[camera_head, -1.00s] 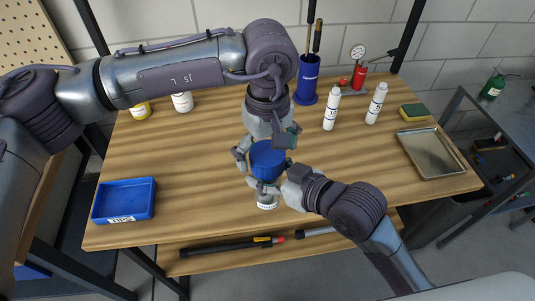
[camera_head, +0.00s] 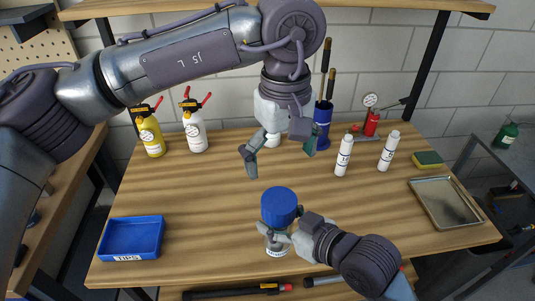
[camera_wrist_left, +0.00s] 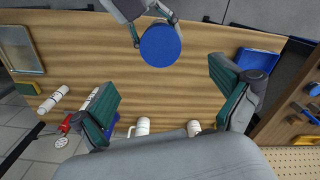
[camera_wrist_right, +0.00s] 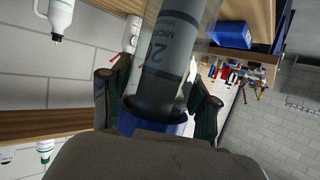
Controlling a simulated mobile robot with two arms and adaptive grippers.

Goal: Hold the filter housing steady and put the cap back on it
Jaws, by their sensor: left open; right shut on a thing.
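The filter housing (camera_head: 278,247) is a clear upright cylinder near the front middle of the table. The blue cap (camera_head: 280,202) sits on its top; I cannot tell how tightly. My right gripper (camera_head: 275,235) is shut around the housing just below the cap. The right wrist view shows the housing's grey printed cartridge (camera_wrist_right: 163,65) and a blue rim (camera_wrist_right: 150,118) between the fingers. My left gripper (camera_head: 281,158) is open and empty, above and behind the cap. The left wrist view shows the round cap top (camera_wrist_left: 160,45) beyond its spread fingers (camera_wrist_left: 165,92).
A blue tray (camera_head: 131,238) lies at the left, a metal tray (camera_head: 447,226) at the right. Yellow (camera_head: 151,138) and white (camera_head: 194,128) bottles, two white cartridges (camera_head: 344,157) and a blue tool holder (camera_head: 322,125) stand at the back. The table's middle is clear.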

